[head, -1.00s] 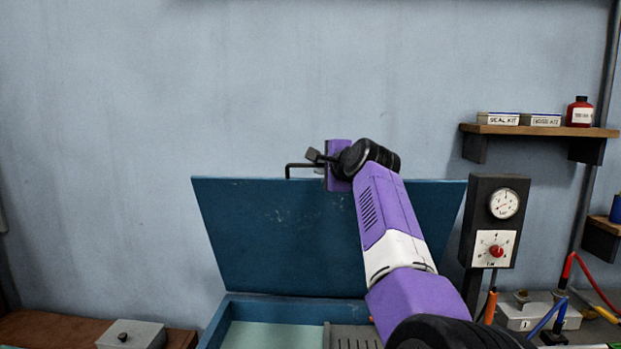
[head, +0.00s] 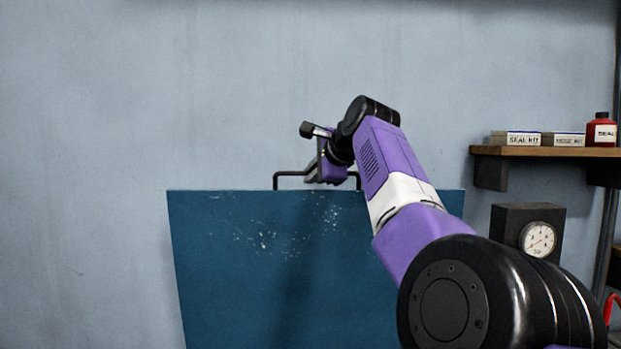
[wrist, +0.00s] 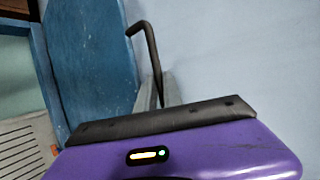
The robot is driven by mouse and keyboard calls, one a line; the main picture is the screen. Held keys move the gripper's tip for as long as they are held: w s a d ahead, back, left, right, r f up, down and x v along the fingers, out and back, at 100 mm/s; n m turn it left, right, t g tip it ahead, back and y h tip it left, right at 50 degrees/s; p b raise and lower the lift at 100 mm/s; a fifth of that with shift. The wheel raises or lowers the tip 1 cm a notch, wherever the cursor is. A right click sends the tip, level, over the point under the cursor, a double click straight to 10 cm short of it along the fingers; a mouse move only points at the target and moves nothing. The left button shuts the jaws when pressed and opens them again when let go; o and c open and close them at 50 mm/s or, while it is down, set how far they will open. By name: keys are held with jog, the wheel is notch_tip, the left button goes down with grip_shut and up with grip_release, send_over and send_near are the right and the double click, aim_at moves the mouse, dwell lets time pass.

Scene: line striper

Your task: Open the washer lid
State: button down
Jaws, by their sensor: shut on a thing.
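The washer lid (head: 255,275) is a blue panel with pale scuff marks, standing raised in the head view. It also shows edge-on in the wrist view (wrist: 92,62). A dark bar handle (head: 290,173) stands up from its top edge, and shows in the wrist view (wrist: 150,50). My gripper (head: 322,176) is at the middle of the handle, shut on it.
A pale wall stands behind the lid. At right a wooden shelf (head: 545,151) holds boxes and a red bottle (head: 600,130). Below it is a dark gauge box (head: 512,216). In the wrist view the washer's slatted grey surface (wrist: 25,150) shows at lower left.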

jog(key=shift+f, duration=0.15)
jog(key=c, duration=1.5)
grip_release()
jog(key=shift+b+v, duration=2.4)
jog(key=shift+v, duration=1.5)
jog(key=shift+s, duration=0.1)
